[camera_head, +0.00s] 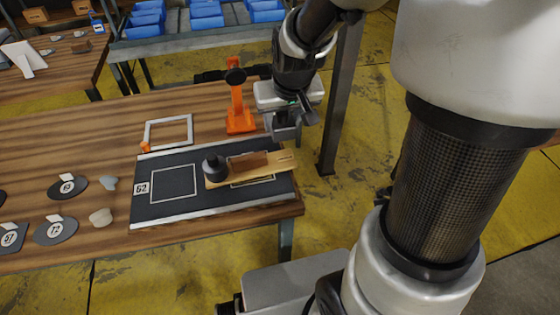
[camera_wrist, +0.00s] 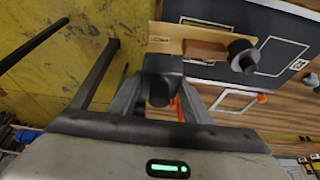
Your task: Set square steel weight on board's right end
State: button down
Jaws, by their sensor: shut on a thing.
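The tan wooden board (camera_head: 276,164) lies on the dark mat (camera_head: 205,199), with a brown rectangular piece on its middle. A round black weight with a knob (camera_head: 214,170) stands at the board's left end. The board also shows in the wrist view (camera_wrist: 172,46). My gripper (camera_head: 286,134) is raised above and behind the board's right end. In the wrist view my gripper (camera_wrist: 160,92) is shut on a dark, blocky weight with a knob (camera_wrist: 162,66), which I take as the square steel weight. It is apart from the board as far as I can tell; its underside is hidden.
An orange stand (camera_head: 239,112) is behind the mat, left of my gripper. A white square frame (camera_head: 168,132) lies farther left. Numbered dark discs (camera_head: 55,230) and pale stones (camera_head: 101,217) lie at left. The table's right edge is close to the mat.

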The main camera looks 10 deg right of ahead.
aim_at(285, 139)
jog(key=shift+f+b, duration=1.35)
jog(key=shift+f, duration=3.35)
jog(key=shift+f, duration=0.1)
jog(key=c, duration=1.3)
grip_release()
jog(key=shift+s, duration=0.1)
jog(key=shift+o, duration=0.2)
jog(key=p+v, duration=0.3)
jog(key=v, duration=0.9)
jog(key=shift+r, duration=0.25)
jog(key=s+r+t, duration=0.1)
jog(key=s+r, duration=1)
jog(key=s, duration=0.2)
jog(key=shift+s+r, duration=0.35)
jog(key=shift+r, duration=0.05)
